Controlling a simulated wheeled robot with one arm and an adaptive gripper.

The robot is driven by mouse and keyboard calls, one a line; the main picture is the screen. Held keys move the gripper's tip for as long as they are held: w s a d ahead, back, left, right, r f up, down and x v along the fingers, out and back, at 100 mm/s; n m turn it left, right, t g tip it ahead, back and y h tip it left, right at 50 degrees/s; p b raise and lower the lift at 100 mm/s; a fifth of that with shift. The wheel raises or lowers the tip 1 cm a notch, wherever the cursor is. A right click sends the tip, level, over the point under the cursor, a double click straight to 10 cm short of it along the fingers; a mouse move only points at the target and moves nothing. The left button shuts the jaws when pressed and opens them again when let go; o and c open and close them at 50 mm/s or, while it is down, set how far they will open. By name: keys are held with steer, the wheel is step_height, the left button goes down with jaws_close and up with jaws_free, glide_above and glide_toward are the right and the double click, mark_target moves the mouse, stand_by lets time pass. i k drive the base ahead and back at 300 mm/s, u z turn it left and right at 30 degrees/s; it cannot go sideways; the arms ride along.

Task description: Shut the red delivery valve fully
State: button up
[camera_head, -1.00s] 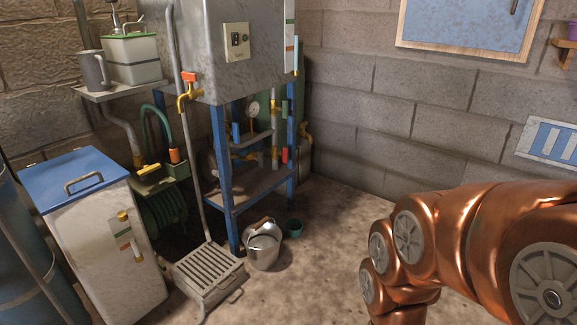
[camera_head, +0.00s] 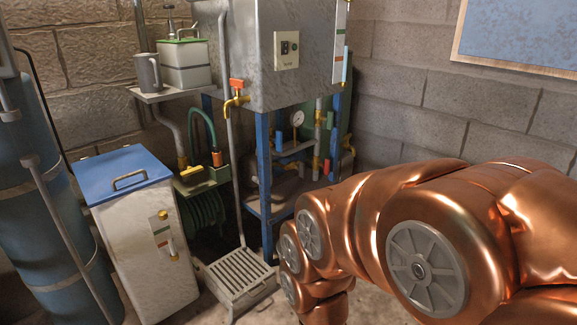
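A brass tap with an orange-red handle (camera_head: 237,84) juts from the left side of the grey metal tank (camera_head: 310,60). A smaller red part (camera_head: 326,167) sits lower, by the pipes under the tank; I cannot tell whether it is a valve handle. The tap's exact handle angle is too small to judge. My copper-coloured arm fills the lower right of the head view, well apart from the tap. My gripper is out of view, below the frame or hidden by the arm.
A blue-lidded white bin (camera_head: 135,215) and a blue cylinder (camera_head: 50,220) stand at left. A slatted step (camera_head: 240,272) sits on the floor before the tank's blue frame (camera_head: 263,190). A shelf (camera_head: 165,94) holds a jug (camera_head: 147,72) and a white canister (camera_head: 184,62).

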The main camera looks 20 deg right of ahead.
mark_target(326, 165)
steer(key=z, duration=0.05)
steer(key=i, duration=1.1)
steer(key=z, duration=0.85)
